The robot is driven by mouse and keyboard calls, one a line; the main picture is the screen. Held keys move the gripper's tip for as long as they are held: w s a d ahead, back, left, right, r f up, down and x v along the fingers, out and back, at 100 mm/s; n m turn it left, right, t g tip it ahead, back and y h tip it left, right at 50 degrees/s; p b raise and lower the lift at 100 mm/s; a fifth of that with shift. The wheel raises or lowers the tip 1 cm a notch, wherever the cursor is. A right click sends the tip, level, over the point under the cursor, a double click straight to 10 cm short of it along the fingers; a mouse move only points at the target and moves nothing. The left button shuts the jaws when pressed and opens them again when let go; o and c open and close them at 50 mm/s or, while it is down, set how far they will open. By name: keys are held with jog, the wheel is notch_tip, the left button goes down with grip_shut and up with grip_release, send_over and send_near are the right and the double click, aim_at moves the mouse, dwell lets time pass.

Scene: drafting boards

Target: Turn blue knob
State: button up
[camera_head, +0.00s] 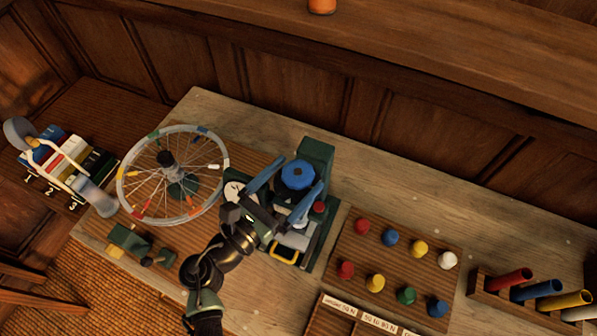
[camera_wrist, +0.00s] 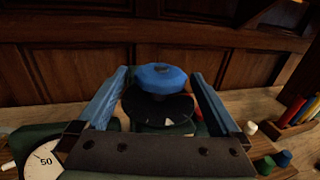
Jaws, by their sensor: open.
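The blue knob (camera_head: 298,174) is a round, faceted cap on top of a dark green device (camera_head: 316,155) on the workbench. It also shows in the wrist view (camera_wrist: 160,76), above a black disc (camera_wrist: 158,106). My gripper (camera_head: 292,183) has blue fingers spread wide, one on each side of the knob. In the wrist view my gripper (camera_wrist: 160,88) shows a gap between each finger and the knob. The lower part of the device is partly hidden by my gripper.
A spoked wheel (camera_head: 125,192) stands left of my arm. A board with coloured pegs (camera_head: 347,232) lies to the right, and a rack of coloured tubes (camera_head: 476,284) is farther right. A panelled wall rises behind the bench. A dial (camera_wrist: 42,162) shows low left in the wrist view.

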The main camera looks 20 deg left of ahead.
jog(key=b+v, duration=0.3)
jog(key=v, duration=0.8)
